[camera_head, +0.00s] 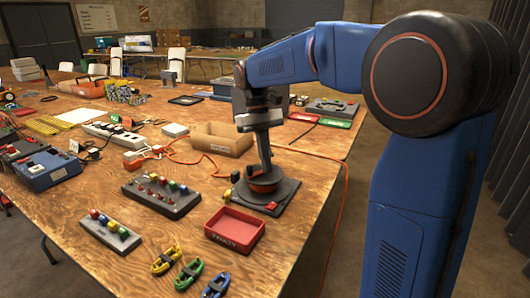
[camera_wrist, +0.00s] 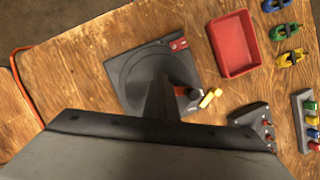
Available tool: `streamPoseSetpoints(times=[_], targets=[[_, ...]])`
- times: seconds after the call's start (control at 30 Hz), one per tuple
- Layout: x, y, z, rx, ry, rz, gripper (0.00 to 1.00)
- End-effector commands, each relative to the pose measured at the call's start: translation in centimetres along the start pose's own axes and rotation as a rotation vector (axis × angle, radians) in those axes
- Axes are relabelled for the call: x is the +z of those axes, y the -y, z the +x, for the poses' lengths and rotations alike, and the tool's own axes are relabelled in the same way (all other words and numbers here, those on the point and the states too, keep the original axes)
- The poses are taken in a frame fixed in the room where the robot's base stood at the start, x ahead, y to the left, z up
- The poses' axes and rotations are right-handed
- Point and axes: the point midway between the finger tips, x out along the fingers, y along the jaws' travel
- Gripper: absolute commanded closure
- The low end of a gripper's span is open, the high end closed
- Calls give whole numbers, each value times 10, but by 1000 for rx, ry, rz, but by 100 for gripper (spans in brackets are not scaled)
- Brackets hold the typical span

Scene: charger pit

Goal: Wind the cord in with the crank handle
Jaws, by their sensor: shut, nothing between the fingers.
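The cord reel has a dark square base (camera_head: 272,205) with a round dark disc and an orange ring (camera_head: 264,187) in the head view. The base (camera_wrist: 128,65) and disc show below my gripper in the wrist view. A small yellow piece (camera_wrist: 210,97) sticks out at the disc's edge beside a dark part; it also shows in the head view (camera_head: 228,194). I cannot tell whether it is the crank handle. My gripper (camera_head: 265,168) points down over the reel, shut and empty; its fingers (camera_wrist: 163,82) hide part of the disc. An orange cord (camera_head: 345,185) runs past the table's right edge.
A red tray (camera_head: 235,229) stands in front of the reel, and a cardboard box (camera_head: 221,138) behind left. Grey blocks with coloured knobs (camera_head: 162,194) lie to the left. Coloured cord bundles (camera_head: 188,273) lie at the front edge. Bare table shows right of the reel.

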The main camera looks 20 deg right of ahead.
Motion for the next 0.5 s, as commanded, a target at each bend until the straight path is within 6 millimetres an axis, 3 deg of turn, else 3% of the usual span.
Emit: streamPoseSetpoints(times=[0.03, 0.5], targets=[[-85, 1, -25, 15, -337, -7, 100], [-103, -6, -31, 18, -333, -4, 100]])
